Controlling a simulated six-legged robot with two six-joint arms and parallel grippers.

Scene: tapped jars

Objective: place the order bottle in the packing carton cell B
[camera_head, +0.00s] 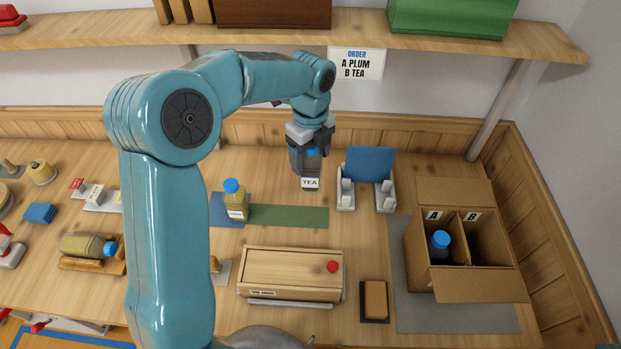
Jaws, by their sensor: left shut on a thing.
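My left gripper (311,148) is shut on a bottle (311,170) labelled TEA and holds it upright above the counter, left of the white stand; the gripper hides its upper part. The packing carton (470,287) stands open at the right. Its cells are marked A and B. A blue-capped bottle (440,242) stands in cell A. Cell B (483,252) looks empty. The order card (355,63) on the wall reads A PLUM, B TEA. My right gripper is not in view.
A blue-capped yellowish bottle (235,200) stands on a blue and green mat. A white stand with a blue panel (370,165) is between the held bottle and the carton. A wooden box (290,272) with a red knob and a brown block (375,298) are in front. The shelf (360,41) hangs above.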

